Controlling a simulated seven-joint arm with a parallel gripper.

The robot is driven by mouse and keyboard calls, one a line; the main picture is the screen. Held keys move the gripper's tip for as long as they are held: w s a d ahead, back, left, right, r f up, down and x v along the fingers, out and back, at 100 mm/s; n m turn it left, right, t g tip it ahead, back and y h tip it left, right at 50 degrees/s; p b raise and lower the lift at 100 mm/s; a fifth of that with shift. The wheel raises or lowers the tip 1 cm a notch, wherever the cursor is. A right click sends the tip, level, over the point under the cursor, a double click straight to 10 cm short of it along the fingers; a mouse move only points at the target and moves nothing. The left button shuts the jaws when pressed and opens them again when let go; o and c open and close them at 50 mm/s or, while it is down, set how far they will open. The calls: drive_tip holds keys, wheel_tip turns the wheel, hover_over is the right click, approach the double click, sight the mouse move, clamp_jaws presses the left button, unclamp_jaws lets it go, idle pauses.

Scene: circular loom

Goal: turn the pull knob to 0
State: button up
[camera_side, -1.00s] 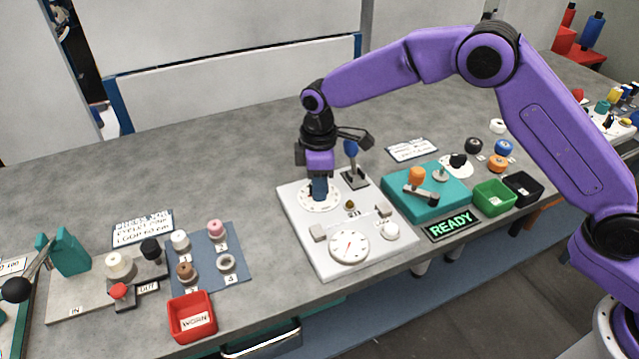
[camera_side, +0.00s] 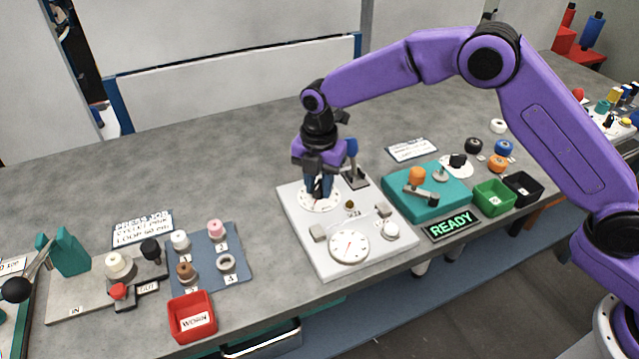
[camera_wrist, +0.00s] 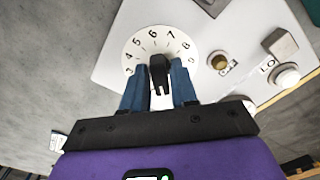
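The pull knob (camera_wrist: 158,72) is a black bar-shaped knob on a round white dial (camera_wrist: 186,48) with printed numbers. In the wrist view, 3 to 8 can be read around the far part of the dial. The near part, including 0, is hidden by my gripper. My gripper (camera_wrist: 159,70) is down at the dial, its two blue fingers close on either side of the knob and seeming to touch it. In the side view, my gripper (camera_side: 319,188) is over the dial (camera_side: 305,202), with a bit of black between its fingers.
The white panel (camera_side: 300,258) also carries a round gauge (camera_side: 349,246), a small brass button (camera_side: 350,205) and a white knob (camera_side: 391,231). A blue-topped lever (camera_side: 351,148) stands close behind my gripper. A teal box (camera_side: 440,205) and a lit READY sign (camera_side: 450,225) are to the right.

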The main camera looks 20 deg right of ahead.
sight(319, 184)
drive_tip(key=shift+o, duration=0.8)
wheel_tip(319, 184, up, 7)
idle(1.5)
